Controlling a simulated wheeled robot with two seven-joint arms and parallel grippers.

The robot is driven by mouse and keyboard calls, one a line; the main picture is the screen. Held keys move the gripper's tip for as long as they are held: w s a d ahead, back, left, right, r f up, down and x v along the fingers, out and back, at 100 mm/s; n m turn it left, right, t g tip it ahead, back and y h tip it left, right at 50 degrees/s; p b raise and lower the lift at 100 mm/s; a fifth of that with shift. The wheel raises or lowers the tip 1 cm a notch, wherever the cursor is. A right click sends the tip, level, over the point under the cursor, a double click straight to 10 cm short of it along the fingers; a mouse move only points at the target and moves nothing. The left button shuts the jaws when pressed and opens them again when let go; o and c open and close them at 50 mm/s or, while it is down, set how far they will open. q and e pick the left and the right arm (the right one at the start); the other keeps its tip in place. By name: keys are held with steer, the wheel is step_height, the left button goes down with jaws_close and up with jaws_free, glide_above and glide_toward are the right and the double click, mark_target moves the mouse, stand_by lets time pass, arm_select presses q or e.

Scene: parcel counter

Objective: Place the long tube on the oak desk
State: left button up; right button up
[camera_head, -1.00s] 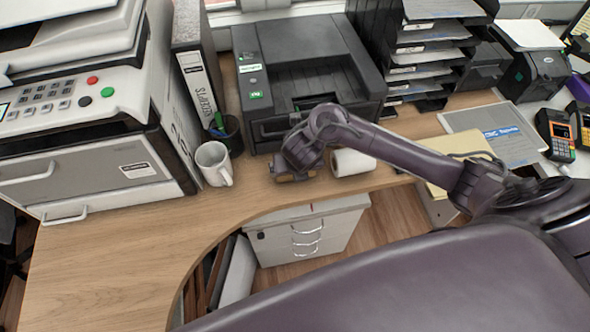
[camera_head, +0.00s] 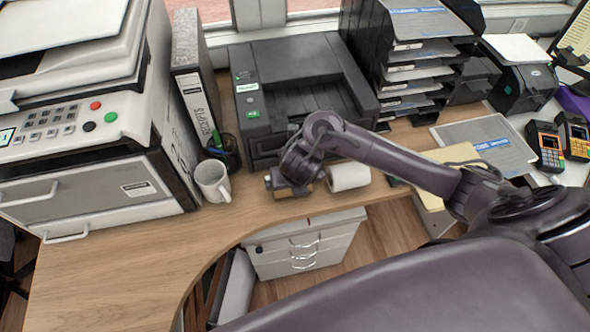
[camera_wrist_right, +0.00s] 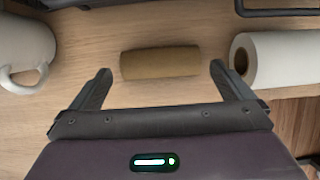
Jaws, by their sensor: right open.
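A short brown cardboard tube (camera_wrist_right: 160,62) lies on its side on the oak desk (camera_head: 110,262), seen in the right wrist view. It also shows in the head view (camera_head: 291,192), partly hidden by my right gripper. My right gripper (camera_wrist_right: 160,78) is open, its fingers apart at either end of the tube and not closed on it. A gap of bare desk shows between the palm and the tube. My left gripper is in neither view.
A white paper roll (camera_head: 347,177) lies just right of the tube. A white mug (camera_head: 212,181) stands to its left. A black printer (camera_head: 302,88) is behind. The desk's curved front edge is close, with a white drawer unit (camera_head: 305,246) below. Desk at front left is clear.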

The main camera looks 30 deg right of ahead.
steer(key=p+v, duration=0.4)
steer(key=v, duration=0.3)
steer(key=shift+p, duration=0.4)
steer(key=shift+s+r, duration=0.1)
